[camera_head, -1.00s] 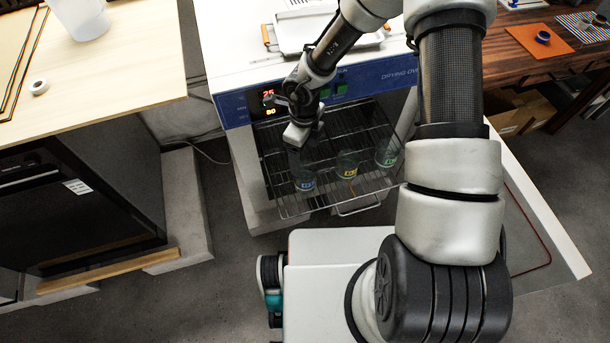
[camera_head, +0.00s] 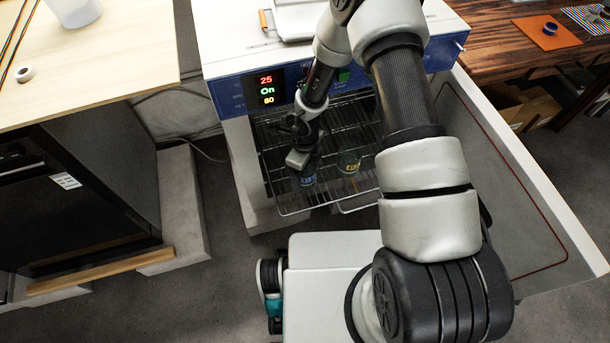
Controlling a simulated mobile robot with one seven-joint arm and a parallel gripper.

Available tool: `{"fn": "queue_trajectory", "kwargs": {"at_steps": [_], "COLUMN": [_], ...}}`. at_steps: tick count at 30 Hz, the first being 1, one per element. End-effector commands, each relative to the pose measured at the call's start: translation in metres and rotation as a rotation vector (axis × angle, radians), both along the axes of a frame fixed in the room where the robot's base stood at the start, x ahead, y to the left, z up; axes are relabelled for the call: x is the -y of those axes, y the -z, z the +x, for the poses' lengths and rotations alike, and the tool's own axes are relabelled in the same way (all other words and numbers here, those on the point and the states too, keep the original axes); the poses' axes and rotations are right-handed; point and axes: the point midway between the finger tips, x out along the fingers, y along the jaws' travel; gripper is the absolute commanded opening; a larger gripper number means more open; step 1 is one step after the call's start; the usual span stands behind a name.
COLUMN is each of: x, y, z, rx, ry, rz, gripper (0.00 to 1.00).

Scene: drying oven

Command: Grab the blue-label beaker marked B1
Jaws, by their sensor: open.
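The blue-label beaker (camera_head: 307,180) stands on the wire rack (camera_head: 283,209) near its front left corner. It is clear glass, and its label is too small to read surely as B1. My gripper (camera_head: 302,166) is directly over this beaker, pointing down, and hides its upper part. The jaws are open; I cannot tell whether the fingers are around the glass or just above it. A yellow-label beaker (camera_head: 349,164) stands on the rack just to the right.
A wooden table (camera_head: 120,70) with a white cup (camera_head: 75,10) is at left. My arm hides the rack's right side.

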Motion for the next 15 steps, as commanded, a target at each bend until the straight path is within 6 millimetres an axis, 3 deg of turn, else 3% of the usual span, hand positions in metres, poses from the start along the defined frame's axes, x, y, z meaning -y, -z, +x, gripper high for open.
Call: {"fn": "queue_trajectory", "kwargs": {"at_steps": [7, 15], "x": [-0.0003, -0.0002], "y": [0.0036, 0.0036], "z": [0.0004, 0.0003], "rx": [0.001, 0.001], "ry": [-0.001, -0.001], "rz": [0.000, 0.000], "gripper": [0.74, 0.29]}}
